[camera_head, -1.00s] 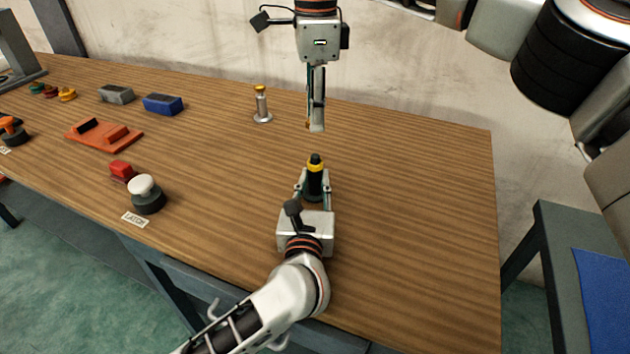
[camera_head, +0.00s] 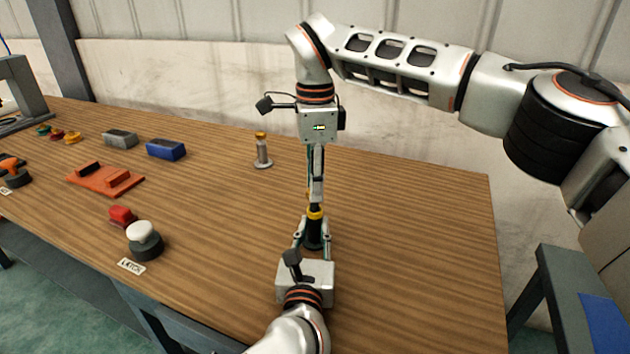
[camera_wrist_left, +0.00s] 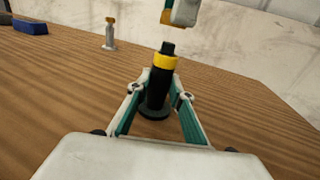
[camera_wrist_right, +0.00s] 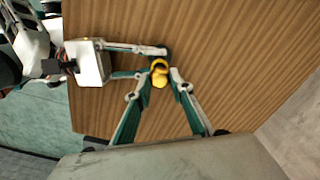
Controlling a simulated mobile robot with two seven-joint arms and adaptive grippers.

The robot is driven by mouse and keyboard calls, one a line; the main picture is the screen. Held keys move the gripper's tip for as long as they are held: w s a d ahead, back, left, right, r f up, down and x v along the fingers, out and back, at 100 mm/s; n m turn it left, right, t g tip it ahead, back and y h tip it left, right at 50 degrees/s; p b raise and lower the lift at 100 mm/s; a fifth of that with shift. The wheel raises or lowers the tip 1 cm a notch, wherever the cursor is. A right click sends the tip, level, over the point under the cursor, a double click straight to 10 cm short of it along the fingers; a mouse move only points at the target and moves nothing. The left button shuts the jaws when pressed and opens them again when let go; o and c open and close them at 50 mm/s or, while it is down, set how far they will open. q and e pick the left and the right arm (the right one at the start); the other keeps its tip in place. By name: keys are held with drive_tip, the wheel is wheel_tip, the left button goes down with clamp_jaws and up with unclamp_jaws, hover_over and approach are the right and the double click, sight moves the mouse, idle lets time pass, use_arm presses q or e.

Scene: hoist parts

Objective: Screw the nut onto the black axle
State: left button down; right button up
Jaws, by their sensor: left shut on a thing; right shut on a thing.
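The black axle (camera_head: 314,232) stands upright on the table with a yellow collar near its top; it also shows in the left wrist view (camera_wrist_left: 158,92). My left gripper (camera_head: 313,240) is shut around its lower part, a finger on each side. My right gripper (camera_head: 316,198) points down above the axle. It is shut on the small orange-yellow nut (camera_wrist_left: 172,18), partly hidden by its fingers. In the left wrist view a gap shows between the nut and the axle's black tip. In the right wrist view the nut (camera_wrist_right: 160,80) appears between the fingertips.
A metal post with an orange-yellow top (camera_head: 262,150) stands behind, to the left. The table's right side is clear.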

sight(315, 224)
drive_tip(key=shift+f, duration=0.85)
drive_tip(key=shift+f, duration=0.6)
idle(0.3)
